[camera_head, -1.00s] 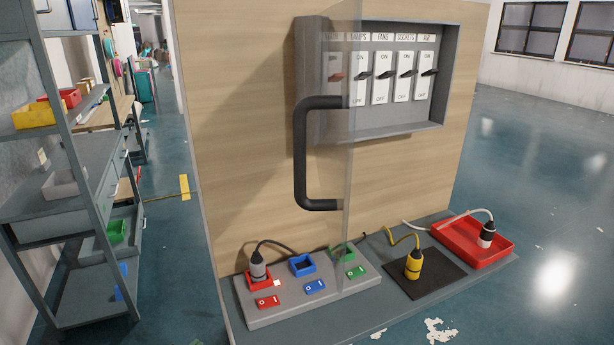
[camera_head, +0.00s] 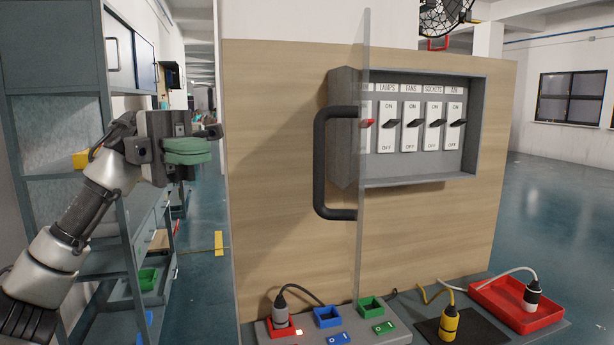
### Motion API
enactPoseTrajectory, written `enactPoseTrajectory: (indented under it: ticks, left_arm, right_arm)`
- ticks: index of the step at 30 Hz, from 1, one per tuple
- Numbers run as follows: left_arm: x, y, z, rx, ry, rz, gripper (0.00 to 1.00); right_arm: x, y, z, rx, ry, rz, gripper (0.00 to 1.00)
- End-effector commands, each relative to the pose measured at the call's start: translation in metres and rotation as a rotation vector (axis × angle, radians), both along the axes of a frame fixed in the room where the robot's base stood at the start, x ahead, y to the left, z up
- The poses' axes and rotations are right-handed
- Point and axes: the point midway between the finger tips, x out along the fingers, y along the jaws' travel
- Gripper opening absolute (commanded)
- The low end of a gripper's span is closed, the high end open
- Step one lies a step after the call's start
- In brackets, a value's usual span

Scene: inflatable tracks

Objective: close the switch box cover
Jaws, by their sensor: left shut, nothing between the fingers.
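The grey switch box (camera_head: 478,125) is fixed to the wooden panel and holds a row of switches with ON and OFF marks. One switch has a red lever (camera_head: 367,123); the others are dark. The clear cover (camera_head: 362,240) stands open, seen nearly edge-on at the box's left side. Its black handle (camera_head: 320,165) sticks out to the left. My left gripper (camera_head: 205,151) is shut and empty, left of the panel and apart from the handle. My right gripper is out of view.
Below the panel, a grey base (camera_head: 400,338) holds red, blue and green sockets, with a grey plug (camera_head: 281,312) in the red one. A yellow plug (camera_head: 449,322) and a red tray (camera_head: 500,312) are at right. Grey shelving (camera_head: 60,125) stands at left, behind my left arm.

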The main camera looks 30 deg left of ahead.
Motion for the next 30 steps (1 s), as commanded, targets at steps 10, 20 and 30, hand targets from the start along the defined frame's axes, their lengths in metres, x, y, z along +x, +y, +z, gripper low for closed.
enactPoseTrajectory:
  ticks: [10, 20, 30]
  left_arm:
    - [-0.008, -0.051, 0.001, 0.011, -0.002, -0.008, 0.00]
    - [-0.002, -0.112, 0.004, 0.004, -0.001, -0.007, 0.00]
    - [0.014, -0.130, -0.001, 0.005, -0.003, -0.003, 0.00]
  right_arm:
    - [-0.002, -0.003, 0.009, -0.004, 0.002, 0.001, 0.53]
    - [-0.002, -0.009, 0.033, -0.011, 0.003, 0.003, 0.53]
    - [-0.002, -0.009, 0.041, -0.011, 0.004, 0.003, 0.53]
